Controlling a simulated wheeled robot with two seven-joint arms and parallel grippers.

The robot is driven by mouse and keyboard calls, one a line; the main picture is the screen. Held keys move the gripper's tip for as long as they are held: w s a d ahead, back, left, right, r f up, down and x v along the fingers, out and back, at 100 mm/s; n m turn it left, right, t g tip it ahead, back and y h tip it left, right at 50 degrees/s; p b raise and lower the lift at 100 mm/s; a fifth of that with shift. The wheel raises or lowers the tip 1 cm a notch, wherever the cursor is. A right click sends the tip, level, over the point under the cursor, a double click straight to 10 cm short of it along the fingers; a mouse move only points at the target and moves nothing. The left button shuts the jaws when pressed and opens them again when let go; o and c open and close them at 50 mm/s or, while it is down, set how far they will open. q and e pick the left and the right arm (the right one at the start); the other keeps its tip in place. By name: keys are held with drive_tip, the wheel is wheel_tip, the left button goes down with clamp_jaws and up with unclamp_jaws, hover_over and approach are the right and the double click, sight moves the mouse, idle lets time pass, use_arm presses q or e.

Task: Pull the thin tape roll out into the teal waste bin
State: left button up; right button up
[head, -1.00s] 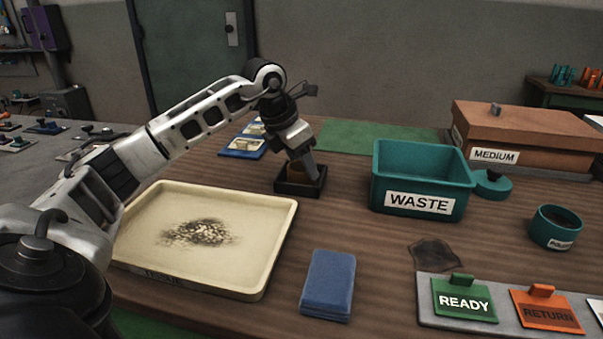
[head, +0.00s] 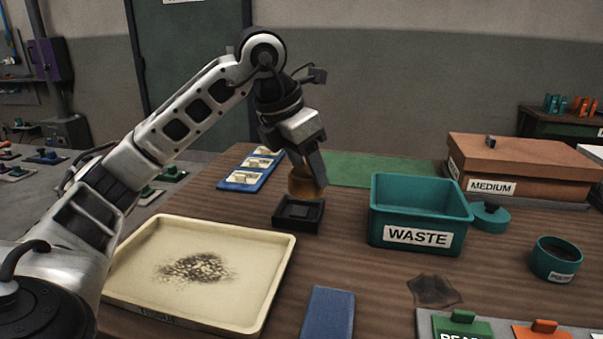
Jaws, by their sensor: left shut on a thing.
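The tape roll (head: 302,184) is an amber-brown ring. My left gripper (head: 307,176) is shut on it and holds it above a small black square holder (head: 298,213). The roll looks clear of the holder, whose inside looks dark and empty. The gripper's fingers hide part of the roll. The teal waste bin (head: 418,237), labelled WASTE, stands to the right of the holder with its open top facing up. My right gripper is not in view.
A cream tray (head: 272,283) with dark grit lies at the left front. A blue block (head: 328,313) lies in front. A brown box (head: 520,165) marked MEDIUM, a teal lid (head: 490,217) and a teal pot (head: 556,260) stand right of the bin. A dark cloth-like patch (head: 433,291) lies before it.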

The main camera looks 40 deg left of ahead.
use_arm(q)
drive_tip(key=s+d+r+p, duration=0.3)
drive_tip(key=d+r, duration=0.1)
drive_tip(key=r, duration=0.1)
drive_tip(key=shift+s+r, duration=0.15)
drive_tip(key=shift+s, duration=0.05)
idle(0.4)
